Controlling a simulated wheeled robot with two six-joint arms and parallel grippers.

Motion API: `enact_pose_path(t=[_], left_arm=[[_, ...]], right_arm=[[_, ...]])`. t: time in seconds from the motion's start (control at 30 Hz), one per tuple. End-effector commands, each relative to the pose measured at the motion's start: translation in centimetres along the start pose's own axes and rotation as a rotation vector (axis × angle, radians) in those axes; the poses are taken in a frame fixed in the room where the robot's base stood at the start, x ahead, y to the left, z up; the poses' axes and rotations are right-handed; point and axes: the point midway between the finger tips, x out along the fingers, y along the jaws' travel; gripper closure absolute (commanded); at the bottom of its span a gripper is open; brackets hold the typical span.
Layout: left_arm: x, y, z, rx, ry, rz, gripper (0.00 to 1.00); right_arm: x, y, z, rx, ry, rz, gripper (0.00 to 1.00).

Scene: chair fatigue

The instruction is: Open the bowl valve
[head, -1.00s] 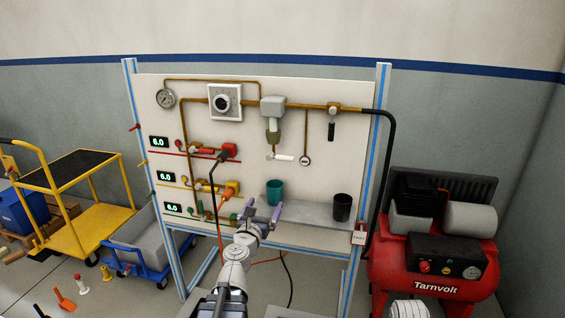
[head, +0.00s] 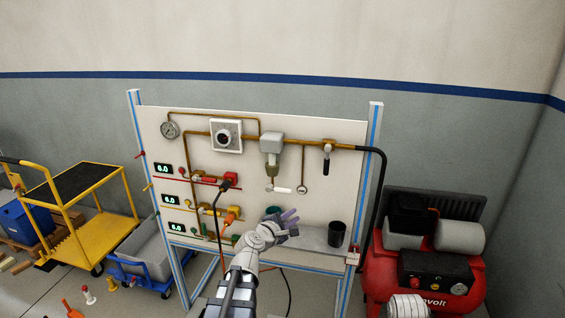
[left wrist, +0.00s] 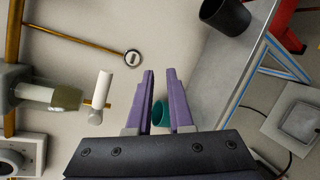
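The bowl valve appears to be the white-handled lever (head: 279,190) under the bowl (head: 272,170) of the grey filter unit (head: 271,143) on the board. In the left wrist view the white handle (left wrist: 103,88) is left of my fingers, with the bowl (left wrist: 66,98) farther left. My left gripper (head: 286,213) is below the handle and apart from it. In the left wrist view its purple fingers (left wrist: 160,72) are apart with nothing gripped. A teal cup (left wrist: 160,113) shows behind them.
A dark cup (head: 336,234) stands on the grey shelf (head: 312,240) at the right. Hoses and red and orange fittings (head: 229,180) are left. A red compressor (head: 420,275) stands right of the board.

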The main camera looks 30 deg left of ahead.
Motion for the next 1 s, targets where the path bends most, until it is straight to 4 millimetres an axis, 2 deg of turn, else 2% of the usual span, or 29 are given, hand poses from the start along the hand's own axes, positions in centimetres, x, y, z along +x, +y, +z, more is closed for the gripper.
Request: enact_pose_path(t=[0.03,0.17,0.6,1.0], left_arm=[[-0.2,1.5,1.2,0.071,0.001,-0.028,0.88],[-0.3,2.7,2.4,0.246,0.007,-0.092,1.0],[-1.6,8.2,5.7,0.838,0.002,-0.33,1.0],[-3.9,14.3,7.4,1.373,-0.054,-0.596,1.0]], right_arm=[[-2.4,0.2,0.1,0.0,0.0,0.0,1.0],[-5.3,0.5,0.3,0.001,0.0,0.0,1.0],[-16.3,1.5,1.0,0.003,-0.001,-0.001,1.0],[-26.7,2.5,1.6,0.005,-0.001,-0.002,1.0]])
